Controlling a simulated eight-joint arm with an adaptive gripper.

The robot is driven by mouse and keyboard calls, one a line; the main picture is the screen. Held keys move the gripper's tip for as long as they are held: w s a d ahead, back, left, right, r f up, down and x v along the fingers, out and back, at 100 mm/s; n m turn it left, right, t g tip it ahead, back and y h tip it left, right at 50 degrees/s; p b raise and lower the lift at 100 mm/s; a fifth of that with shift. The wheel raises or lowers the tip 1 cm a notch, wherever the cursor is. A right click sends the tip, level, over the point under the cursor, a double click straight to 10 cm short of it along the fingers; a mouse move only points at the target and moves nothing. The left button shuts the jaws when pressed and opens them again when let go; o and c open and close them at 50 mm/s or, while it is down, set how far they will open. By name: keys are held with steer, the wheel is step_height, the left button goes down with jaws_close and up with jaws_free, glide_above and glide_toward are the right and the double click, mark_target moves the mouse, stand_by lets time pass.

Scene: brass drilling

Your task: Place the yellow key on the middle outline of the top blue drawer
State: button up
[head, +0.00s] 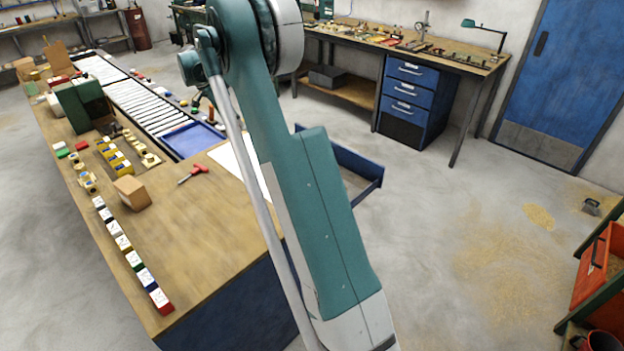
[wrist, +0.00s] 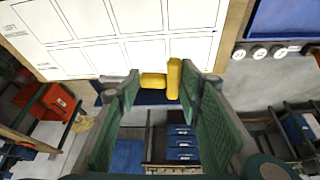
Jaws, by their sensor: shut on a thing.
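My gripper (wrist: 160,82) shows in the wrist view with two green-padded fingers, shut on the yellow key (wrist: 174,78). The key is blocky, with one piece lying across and one upright piece at its right. It is held up in the air. A white sheet with outlined boxes (wrist: 120,22) lies beyond it. In the head view an open blue drawer (head: 365,190) sticks out from the bench, partly hidden behind my arm. My gripper and the key are hidden there. A dark blue patch lies just behind the key in the wrist view; I cannot tell if it is the drawer.
The wooden bench (head: 215,240) carries a red-handled tool (head: 193,174), a cardboard box (head: 132,193), a row of labelled blocks and a blue tray (head: 190,139). A blue drawer cabinet (head: 415,95) stands under the back bench. The floor at right is mostly clear, with an orange bin (head: 595,270).

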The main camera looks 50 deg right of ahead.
steer(key=s+d+m+g+y+b, duration=0.15)
steer(key=s+d+m, duration=0.35)
steer(key=d, duration=0.6)
steer(key=s+d+f+m+g+y+b, duration=0.1)
steer(key=s+d+m+y, duration=0.15)
steer(key=d+m, duration=0.6)
steer(key=s+d+m+g+y+b, duration=0.15)
steer(key=s+d+m, duration=0.3)
steer(key=d, duration=0.95)
step_height(320, 180, down, 22)
steer(key=shift+s+n, duration=0.2)
steer(key=shift+n, duration=0.2)
steer(key=shift+f+b, duration=0.5)
steer(key=shift+f, duration=1.85)
steer(key=shift+f+b, duration=0.6)
steer(key=shift+f, duration=1.9)
steer(key=shift+f, duration=0.6)
